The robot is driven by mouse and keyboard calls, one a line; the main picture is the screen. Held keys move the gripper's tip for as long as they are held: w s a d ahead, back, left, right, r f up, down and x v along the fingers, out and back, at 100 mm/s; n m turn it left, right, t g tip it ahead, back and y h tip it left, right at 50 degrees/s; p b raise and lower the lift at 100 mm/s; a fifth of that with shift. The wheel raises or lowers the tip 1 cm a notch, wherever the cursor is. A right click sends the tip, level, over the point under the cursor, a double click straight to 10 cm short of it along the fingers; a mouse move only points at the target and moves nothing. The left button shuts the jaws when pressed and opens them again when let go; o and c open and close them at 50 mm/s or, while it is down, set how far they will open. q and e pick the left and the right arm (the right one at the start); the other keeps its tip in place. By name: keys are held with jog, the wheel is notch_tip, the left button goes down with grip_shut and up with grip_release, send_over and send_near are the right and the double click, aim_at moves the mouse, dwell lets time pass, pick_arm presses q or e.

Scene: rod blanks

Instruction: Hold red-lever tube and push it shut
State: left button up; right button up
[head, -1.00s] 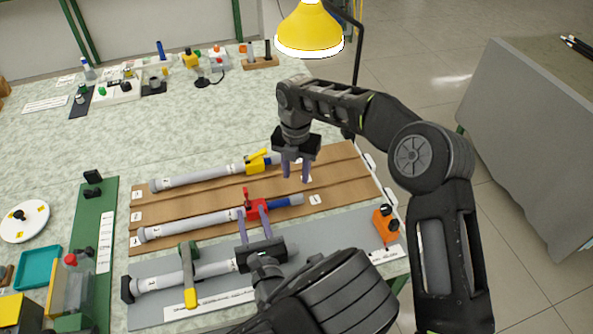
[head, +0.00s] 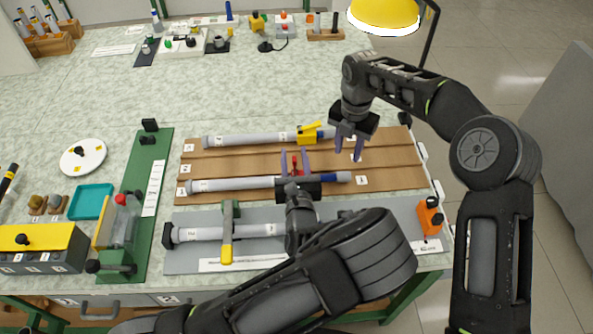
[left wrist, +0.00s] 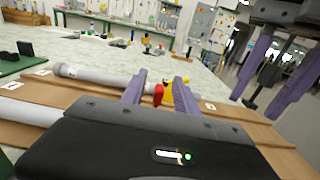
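The red-lever tube (head: 235,184) is a grey tube with a blue right end (head: 343,177), lying on the middle of the brown board. Its red lever (head: 294,163) stands up and also shows in the left wrist view (left wrist: 158,95). My left gripper (head: 295,159) is open, its two fingers apart on either side of the red lever; its body hides the tube's red fitting. In the left wrist view its fingers (left wrist: 158,88) show a gap around the lever. My right gripper (head: 348,148) is open and empty, over the board right of the yellow lever.
A yellow-lever tube (head: 250,139) lies behind on the same brown board (head: 400,175). In front, a grey mat (head: 385,218) bears another tube under a green and yellow clamp (head: 228,235). An orange device (head: 430,217) stands at right, a green fixture (head: 150,215) at left.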

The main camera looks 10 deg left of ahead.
pick_arm(q)
jog(key=shift+x, duration=1.25)
jog(key=shift+c, duration=0.5)
grip_shut()
